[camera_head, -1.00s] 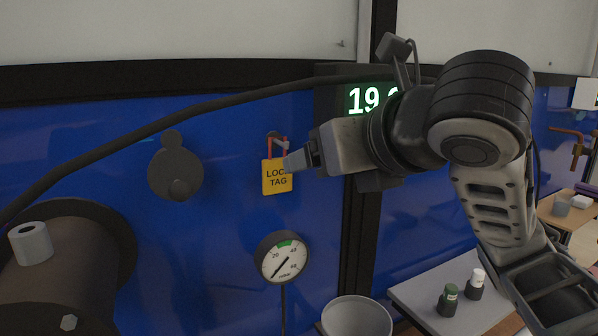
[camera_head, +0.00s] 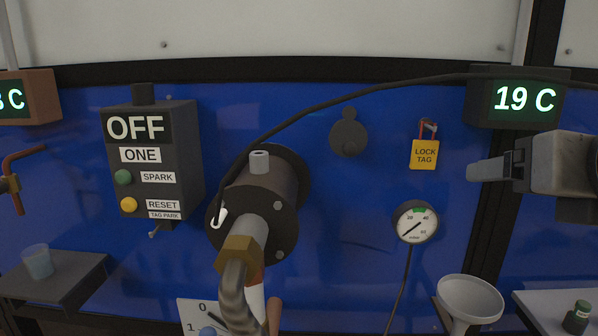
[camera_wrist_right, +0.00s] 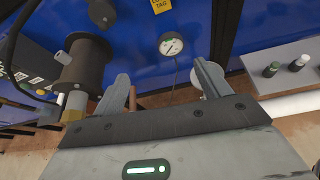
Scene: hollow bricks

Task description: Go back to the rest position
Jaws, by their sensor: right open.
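The yellow lock tag (camera_head: 424,154) with its red shackle hangs on a small hook on the blue panel, right of the round dark cover (camera_head: 349,136). Part of the tag also shows at the top of the right wrist view (camera_wrist_right: 160,6). My right gripper (camera_head: 484,170) comes in from the right edge of the head view. Its tips point left and appear to the right of the tag, with blue panel between. In the right wrist view its two fingers stand wide apart with nothing between them. My left gripper is not in view.
A dark flanged cylinder (camera_head: 264,200) with a brass nut and pipe sticks out in the middle. The control box reading OFF (camera_head: 153,165) is left of it. A gauge (camera_head: 415,222), a white bowl (camera_head: 469,299) and a shelf with a small bottle (camera_head: 577,318) are at lower right.

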